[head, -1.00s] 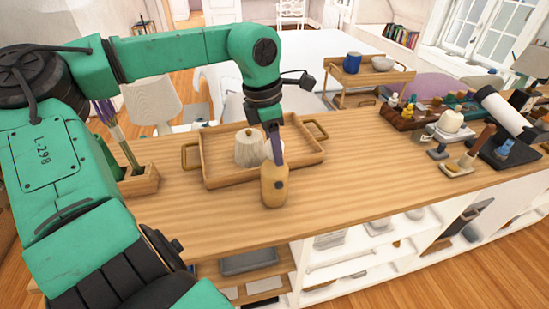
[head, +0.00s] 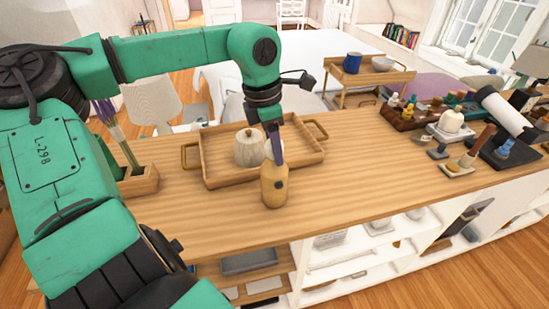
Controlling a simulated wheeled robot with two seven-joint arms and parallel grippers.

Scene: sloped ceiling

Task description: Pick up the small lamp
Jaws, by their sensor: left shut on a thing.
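The small lamp, as I take it, is a tan wooden bottle-shaped body (head: 274,187) with a dark round spot on its side. It is upright at the front of the wooden counter (head: 400,180), just in front of a tray. My left gripper (head: 276,157) comes down from above and is shut on its top. The fingers hide the top of the lamp. I cannot tell whether its base touches the counter. My right gripper is not in view.
A wooden tray (head: 218,177) with brass handles holds a ribbed, lidded pale jar (head: 249,147) close behind the gripper. A wooden holder (head: 140,181) stands left. Several tools and bottles crowd the right end. The counter's middle right is clear.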

